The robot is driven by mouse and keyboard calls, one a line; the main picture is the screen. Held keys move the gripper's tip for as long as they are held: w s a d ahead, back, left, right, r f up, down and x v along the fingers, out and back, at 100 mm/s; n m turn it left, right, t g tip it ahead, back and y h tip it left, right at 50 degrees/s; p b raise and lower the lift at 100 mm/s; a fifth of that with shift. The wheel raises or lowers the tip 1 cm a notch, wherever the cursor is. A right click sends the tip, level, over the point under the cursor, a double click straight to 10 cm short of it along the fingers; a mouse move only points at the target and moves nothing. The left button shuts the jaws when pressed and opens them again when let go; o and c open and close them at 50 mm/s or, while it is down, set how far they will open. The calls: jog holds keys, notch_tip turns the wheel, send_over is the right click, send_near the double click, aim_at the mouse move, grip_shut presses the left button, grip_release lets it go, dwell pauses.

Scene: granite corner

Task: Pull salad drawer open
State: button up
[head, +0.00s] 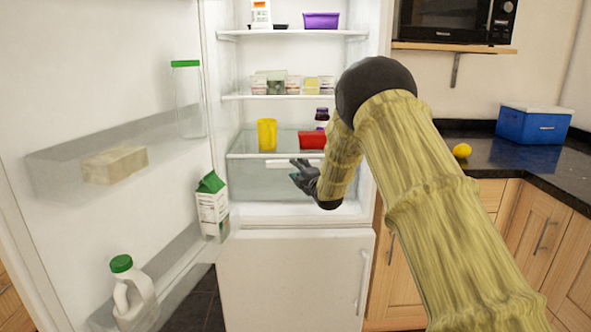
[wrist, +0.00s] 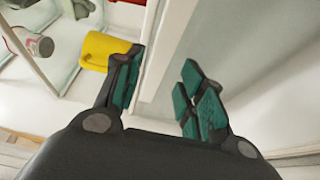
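The salad drawer (head: 262,183) is a clear, frosted bin at the bottom of the open fridge, below the lowest shelf. It looks shut. A pale handle strip (head: 282,163) runs along its upper front. My gripper (head: 297,171) is in front of the drawer's right half, close to the strip, and hides part of it. In the wrist view my gripper (wrist: 160,82) has its two teal-padded fingers apart. A white edge (wrist: 165,45) runs between them in the picture; I cannot tell whether either finger touches it. The drawer's right end is hidden by my arm.
A yellow cup (head: 266,134) and a red container (head: 312,140) stand above the drawer. The open fridge door (head: 100,80) on the left carries a milk carton (head: 211,205) near the drawer's left side. The freezer door (head: 290,280) is below.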

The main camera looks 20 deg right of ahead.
jog(key=shift+w+a, duration=0.15)
jog(key=shift+w, duration=1.1)
grip_shut()
